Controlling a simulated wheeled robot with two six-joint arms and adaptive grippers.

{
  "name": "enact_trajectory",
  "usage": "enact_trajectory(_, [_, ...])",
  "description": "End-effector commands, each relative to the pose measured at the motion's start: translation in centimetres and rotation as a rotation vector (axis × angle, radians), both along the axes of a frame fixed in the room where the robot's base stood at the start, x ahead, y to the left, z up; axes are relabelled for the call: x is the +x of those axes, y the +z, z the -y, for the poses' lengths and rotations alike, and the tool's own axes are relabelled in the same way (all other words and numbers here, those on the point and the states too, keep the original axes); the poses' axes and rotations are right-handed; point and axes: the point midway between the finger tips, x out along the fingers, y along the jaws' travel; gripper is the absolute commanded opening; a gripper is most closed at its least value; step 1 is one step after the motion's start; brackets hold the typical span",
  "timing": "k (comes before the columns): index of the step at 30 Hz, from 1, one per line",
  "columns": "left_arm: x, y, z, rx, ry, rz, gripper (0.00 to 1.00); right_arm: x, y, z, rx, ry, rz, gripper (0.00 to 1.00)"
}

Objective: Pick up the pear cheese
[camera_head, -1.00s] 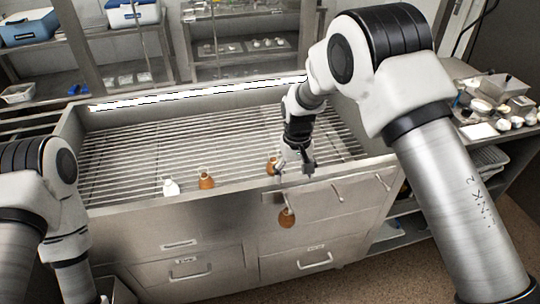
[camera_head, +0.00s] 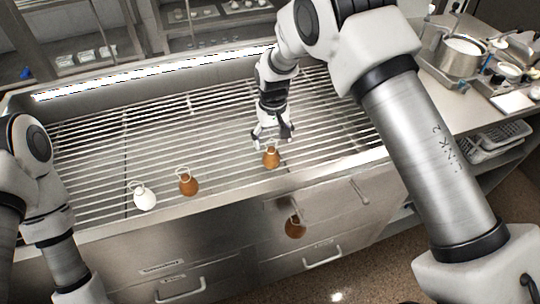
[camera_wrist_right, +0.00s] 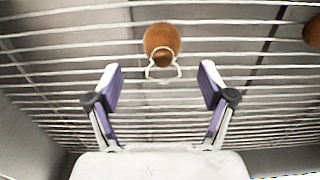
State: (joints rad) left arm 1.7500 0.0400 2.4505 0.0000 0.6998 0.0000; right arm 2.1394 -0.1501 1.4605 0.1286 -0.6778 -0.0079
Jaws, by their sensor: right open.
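A brown pear cheese (camera_head: 271,160) with a pale string loop on top stands on the slatted rack, directly by my right gripper (camera_head: 272,138). In the right wrist view the cheese (camera_wrist_right: 162,38) lies ahead of the fingertips, centred between them, with its loop towards the gripper. My right gripper (camera_wrist_right: 160,72) is open and empty. Another brown pear cheese (camera_head: 188,184) and a white one (camera_head: 145,201) stand to the left on the rack. A further brown one (camera_head: 295,226) shows against the cabinet front. My left gripper is out of view.
The metal rack (camera_head: 110,150) has a raised back edge and a front rim. The rack behind the cheeses is clear. A side counter (camera_head: 455,110) at right holds a pot (camera_head: 460,55) and small items. Drawers with handles are below the rack.

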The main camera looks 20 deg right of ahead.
Motion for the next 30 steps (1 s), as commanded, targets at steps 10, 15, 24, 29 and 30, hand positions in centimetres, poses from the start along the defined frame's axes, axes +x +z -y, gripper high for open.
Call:
enact_trajectory(10, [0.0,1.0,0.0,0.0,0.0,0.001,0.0,0.0,-4.8,-0.3,0.0,-0.001,0.0,0.81])
enact_trajectory(15, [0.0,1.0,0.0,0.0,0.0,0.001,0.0,0.1,-4.9,-0.3,0.0,-0.001,0.0,0.81])
enact_trajectory(24, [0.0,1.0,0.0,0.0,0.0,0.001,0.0,0.0,-4.9,-0.3,0.0,0.0,-0.001,0.09])
enact_trajectory(29, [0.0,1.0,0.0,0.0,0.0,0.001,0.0,0.0,-4.9,-0.3,0.0,0.0,-0.001,0.09])
enact_trajectory(30, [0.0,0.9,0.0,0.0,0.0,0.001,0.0,0.0,-4.9,-0.3,0.0,0.0,-0.002,0.09])
